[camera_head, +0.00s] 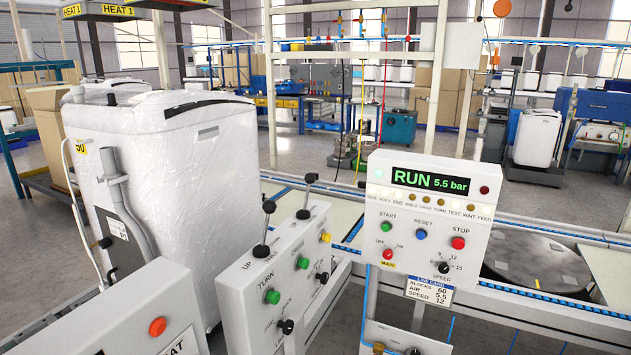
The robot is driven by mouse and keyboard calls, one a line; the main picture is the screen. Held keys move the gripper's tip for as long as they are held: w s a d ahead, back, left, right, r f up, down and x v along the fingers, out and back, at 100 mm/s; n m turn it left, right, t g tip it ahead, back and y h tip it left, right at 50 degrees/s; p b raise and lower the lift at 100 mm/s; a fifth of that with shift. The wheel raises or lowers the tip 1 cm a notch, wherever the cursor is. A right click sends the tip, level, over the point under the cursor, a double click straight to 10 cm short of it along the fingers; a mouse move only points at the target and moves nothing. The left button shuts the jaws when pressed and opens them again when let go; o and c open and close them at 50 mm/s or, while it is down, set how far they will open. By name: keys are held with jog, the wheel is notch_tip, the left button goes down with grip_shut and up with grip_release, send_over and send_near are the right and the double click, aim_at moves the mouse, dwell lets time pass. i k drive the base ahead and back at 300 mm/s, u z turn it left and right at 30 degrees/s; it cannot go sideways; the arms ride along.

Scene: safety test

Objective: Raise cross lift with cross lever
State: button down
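A white control box (243,292) stands at the lower middle, with two black-knobbed levers on its top. The nearer lever (265,230) and the farther lever (307,196) both stand roughly upright, leaning slightly. "UP" lettering shows by the nearer lever and "TURN" on the front face; other lettering is too small or cut off, so I cannot tell which one is the cross lever. Green and black knobs sit on the box's front. The cross lift cannot be clearly made out. My gripper is not in view.
A display panel (430,220) reads "RUN 5.5 bar". A large plastic-wrapped white block (175,180) stands at left, behind a box with an orange button (157,326). A blue-edged conveyor frame with a round dark plate (535,262) lies at right. Workbenches fill the background.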

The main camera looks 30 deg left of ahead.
aim_at(310, 179)
jog(key=u, duration=1.1)
jog(key=k, duration=0.95)
jog(key=i, duration=0.95)
jog(key=u, duration=0.05)
